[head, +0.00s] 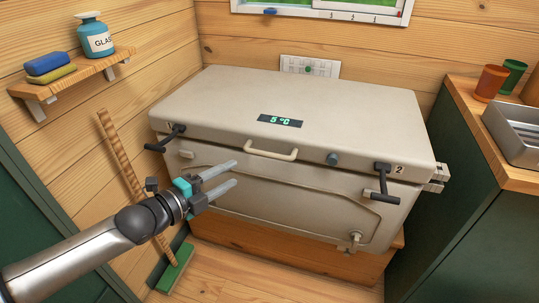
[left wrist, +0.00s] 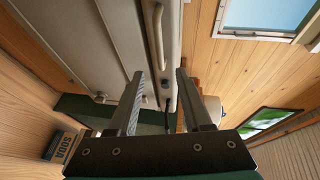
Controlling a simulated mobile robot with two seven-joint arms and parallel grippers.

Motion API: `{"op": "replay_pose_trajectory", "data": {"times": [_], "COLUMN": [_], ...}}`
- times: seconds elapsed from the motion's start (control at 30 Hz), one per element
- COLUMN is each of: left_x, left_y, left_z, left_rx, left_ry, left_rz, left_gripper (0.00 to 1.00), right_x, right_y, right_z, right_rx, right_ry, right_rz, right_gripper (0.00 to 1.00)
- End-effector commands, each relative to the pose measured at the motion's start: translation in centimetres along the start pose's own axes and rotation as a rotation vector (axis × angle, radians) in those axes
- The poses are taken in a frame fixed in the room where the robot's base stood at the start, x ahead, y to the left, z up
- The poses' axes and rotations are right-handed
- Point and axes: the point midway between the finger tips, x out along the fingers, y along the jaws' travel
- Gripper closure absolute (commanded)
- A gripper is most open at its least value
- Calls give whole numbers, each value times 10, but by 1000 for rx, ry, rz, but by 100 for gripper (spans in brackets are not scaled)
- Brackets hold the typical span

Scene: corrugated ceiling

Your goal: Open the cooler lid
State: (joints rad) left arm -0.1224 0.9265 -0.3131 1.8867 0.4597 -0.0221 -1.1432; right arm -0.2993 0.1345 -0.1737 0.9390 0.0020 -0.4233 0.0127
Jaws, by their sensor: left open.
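The cooler is a large beige chest (head: 290,195) with a shut lid (head: 220,105). A pale lid handle (head: 272,152) sits at the middle of the lid's front edge; it also shows at the top of the left wrist view (left wrist: 154,35). Dark T-shaped latches are at the front left (head: 166,138) and front right (head: 381,182), the right one beside a "2" label. My left gripper (head: 234,174) is open and empty in front of the cooler, below and left of the handle. Its fingers also show in the left wrist view (left wrist: 159,85). My right gripper is not in view.
The cooler stands on a wooden base (head: 300,255). A broom (head: 130,165) leans at the left, below a wall shelf (head: 75,78) with sponges and a bottle. A green counter (head: 460,210) with cups and a metal tray (head: 515,125) stands at the right. The space above the lid is clear.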

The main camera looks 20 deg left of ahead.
Motion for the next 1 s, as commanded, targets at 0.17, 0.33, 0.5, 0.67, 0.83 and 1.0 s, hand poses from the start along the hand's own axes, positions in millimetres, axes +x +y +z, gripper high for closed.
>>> {"op": "replay_pose_trajectory", "data": {"times": [0.17, 0.33, 0.5, 0.67, 0.83, 1.0], "left_x": [17, 36, 55, 73, 91, 108], "left_y": [0, 1, 2, 1, 2, 2], "left_z": [1, 1, 1, 1, 1, 1], "left_rx": [-1, -3, -4, -3, -4, -5], "left_ry": [-2, -3, -3, -2, -3, -3], "left_rz": [-3, -3, -2, -2, -2, -1], "left_gripper": [50, 50, 50, 50, 50, 50], "right_x": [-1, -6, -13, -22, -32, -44], "right_y": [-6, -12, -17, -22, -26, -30], "right_z": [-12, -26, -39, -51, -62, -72], "right_rx": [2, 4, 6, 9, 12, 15], "right_ry": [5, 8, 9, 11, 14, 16], "right_rz": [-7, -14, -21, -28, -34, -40], "right_gripper": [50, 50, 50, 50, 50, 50]}}
